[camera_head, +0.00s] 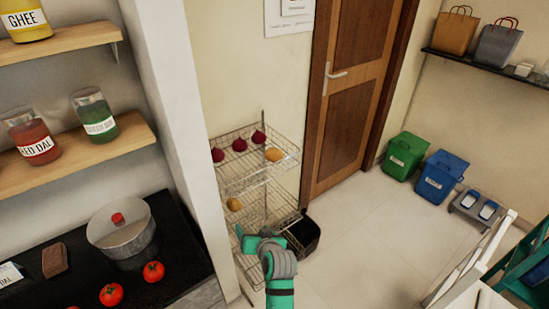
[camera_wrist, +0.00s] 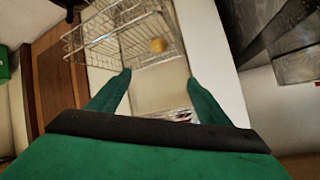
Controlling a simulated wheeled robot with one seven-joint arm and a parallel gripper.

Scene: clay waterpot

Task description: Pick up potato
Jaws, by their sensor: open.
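A tan potato (camera_head: 234,204) lies in the middle basket of the wire rack (camera_head: 262,180). Another yellowish potato (camera_head: 274,154) lies in the top basket. One potato (camera_wrist: 157,45) shows in the wrist view, in a wire basket beyond my fingertips; it appears to be the middle-basket one. My green gripper (camera_head: 243,237) is in front of the lower rack, below the middle-basket potato in the picture. In the wrist view my gripper (camera_wrist: 159,77) has its two fingers apart with nothing between them.
Several red onions (camera_head: 239,145) share the top basket. A black bin (camera_head: 303,236) stands beside the rack. The counter (camera_head: 180,260) at left holds a pot (camera_head: 122,238) and several tomatoes (camera_head: 111,294). The floor (camera_head: 350,235) before the door is clear.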

